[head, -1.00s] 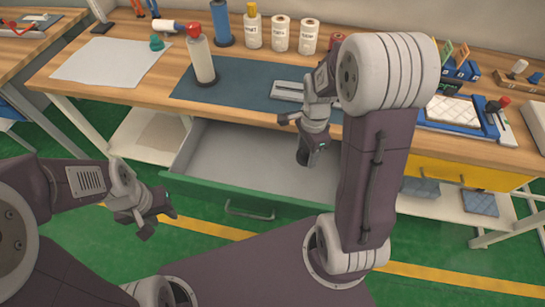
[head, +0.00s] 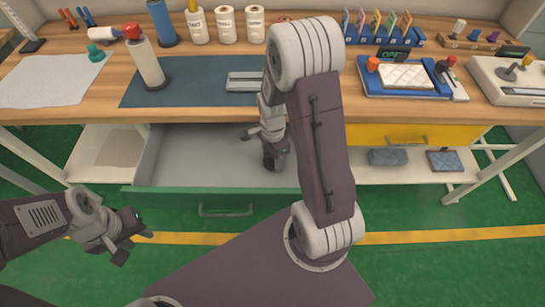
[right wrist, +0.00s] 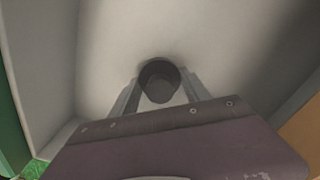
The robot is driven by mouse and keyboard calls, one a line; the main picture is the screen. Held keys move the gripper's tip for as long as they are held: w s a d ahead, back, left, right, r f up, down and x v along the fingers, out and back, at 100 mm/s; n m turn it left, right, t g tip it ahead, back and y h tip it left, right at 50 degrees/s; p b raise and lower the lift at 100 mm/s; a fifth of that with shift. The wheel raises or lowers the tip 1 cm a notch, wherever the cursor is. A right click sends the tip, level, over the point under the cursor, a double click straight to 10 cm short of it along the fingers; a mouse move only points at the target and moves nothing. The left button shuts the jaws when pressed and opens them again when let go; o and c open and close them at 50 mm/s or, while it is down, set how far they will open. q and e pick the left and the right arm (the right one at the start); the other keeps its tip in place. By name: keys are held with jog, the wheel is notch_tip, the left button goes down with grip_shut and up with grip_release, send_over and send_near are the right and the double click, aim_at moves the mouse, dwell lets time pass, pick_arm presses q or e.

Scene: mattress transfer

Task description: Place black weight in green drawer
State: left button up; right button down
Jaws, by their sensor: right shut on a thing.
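The green drawer (head: 165,200) is pulled open under the wooden table. Its grey inside is bare apart from my right gripper. My right gripper (head: 270,152) reaches down into the right part of the drawer. It is shut on the black weight, a dark round cylinder (right wrist: 159,80) seen between the two fingers in the right wrist view. The pale drawer floor lies below it; whether the weight touches the floor I cannot tell. My left gripper (head: 130,238) is open and empty, in front of the drawer's left end, above the green floor.
A blue mat (head: 195,88) on the table holds a red-capped bottle (head: 144,58) and a grey tray (head: 245,82). A yellow drawer (head: 400,135) is shut at the right. The left of the green drawer's inside is free.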

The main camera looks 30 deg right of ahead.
jog(key=shift+f, duration=0.15)
jog(key=c, duration=0.5)
grip_release()
notch_tip(320, 180, up, 11)
jog(key=p, duration=0.3)
jog(key=s+a+n+t, duration=0.1)
jog(key=s+a+n, duration=0.6)
jog(key=n, duration=1)
notch_tip(320, 180, up, 8)
jog(key=p, duration=0.8)
jog(key=shift+w+a, duration=0.15)
jog(key=shift+w, duration=0.1)
